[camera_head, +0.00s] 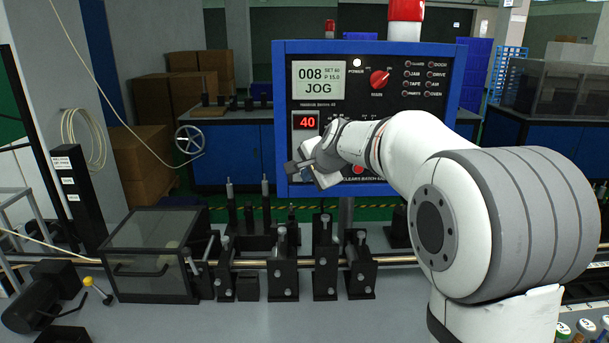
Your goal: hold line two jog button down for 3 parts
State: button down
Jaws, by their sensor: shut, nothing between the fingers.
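The blue-framed control panel (279,115) stands upright behind the machine line. A red number display (306,122) below reads 40. My gripper (292,168) is shut and empty, in front of the panel's lower left part. My gripper and arm cover much of the panel's lower half, so I cannot see a jog button or tell whether the fingers touch one. A red button (358,169) shows partly beside my wrist.
A red selector knob (379,79) and several small indicators sit on the panel's upper right. Below, black roller stands (283,270) hold a brass-coloured rod. A clear-lidded box (150,255) stands at left. A handwheel (190,140) is behind.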

jog(key=shift+s, duration=0.1)
jog(key=shift+s+b, duration=0.3)
jog(key=shift+s, duration=0.5)
jog(key=s+b, duration=0.1)
jog(key=s, duration=0.4)
dwell(0.4)
jog(key=s+d+f+n+g+h, duration=0.1)
jog(key=s+d+f+n+g, duration=0.1)
jog(key=s, duration=0.8)
jog(key=s+d+f+n+g+h, duration=0.1)
jog(key=s+d+f+n+g, duration=0.1)
jog(key=s+d+f+n, duration=0.3)
jog(key=s+d+f+n+g+h, duration=0.1)
jog(key=s+d+f+n, duration=0.3)
jog(key=s, duration=1.2)
notch_tip(320, 180, down, 4)
jog(key=shift+s+d+f+g+h, duration=0.2)
jog(key=shift+d+g+h, duration=0.2)
jog(key=shift+d+g, duration=0.25)
